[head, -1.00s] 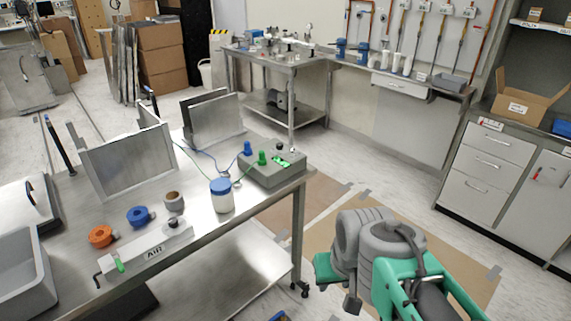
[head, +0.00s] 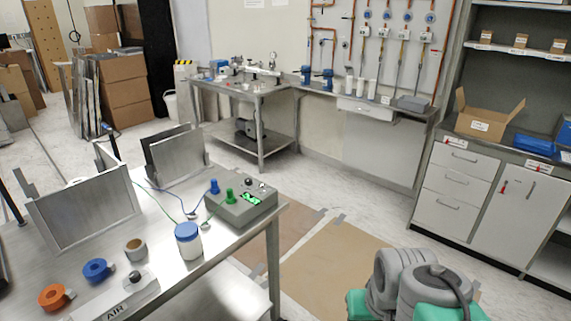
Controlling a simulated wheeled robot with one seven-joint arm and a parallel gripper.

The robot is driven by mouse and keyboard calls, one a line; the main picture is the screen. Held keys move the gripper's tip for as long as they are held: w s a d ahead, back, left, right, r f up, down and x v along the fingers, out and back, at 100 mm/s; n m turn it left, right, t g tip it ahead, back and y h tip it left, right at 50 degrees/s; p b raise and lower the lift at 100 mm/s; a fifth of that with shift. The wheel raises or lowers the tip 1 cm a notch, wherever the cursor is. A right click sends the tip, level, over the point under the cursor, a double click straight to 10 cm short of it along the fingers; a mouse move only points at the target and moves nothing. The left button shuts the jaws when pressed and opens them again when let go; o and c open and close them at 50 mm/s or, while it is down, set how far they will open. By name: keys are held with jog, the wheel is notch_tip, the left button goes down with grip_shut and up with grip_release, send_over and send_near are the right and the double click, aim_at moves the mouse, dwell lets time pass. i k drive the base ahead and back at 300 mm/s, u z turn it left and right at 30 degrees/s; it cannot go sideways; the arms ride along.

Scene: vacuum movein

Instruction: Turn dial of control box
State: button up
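The control box (head: 240,208) is a grey box near the right end of the steel table. It has a green lit display (head: 251,199), a dark round knob (head: 248,182) and a small lighter knob beside it at its back right edge. A blue connector (head: 214,187) and a green connector (head: 230,196) stand at its left side with cables running off. I cannot tell which knob is the dial. My arm shows as grey and green links at the bottom right, well apart from the box. My gripper is not in view.
A white jar with a blue lid (head: 188,240) stands left of the box. Blue tape (head: 96,270), orange tape (head: 53,297) and an AIR bar (head: 118,300) lie on the steel table (head: 165,205). Floor right of the table is open, with brown sheets (head: 330,262).

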aim_at(248, 181)
jog(key=z, duration=0.05)
jog(key=i, duration=0.9)
jog(key=u, duration=0.4)
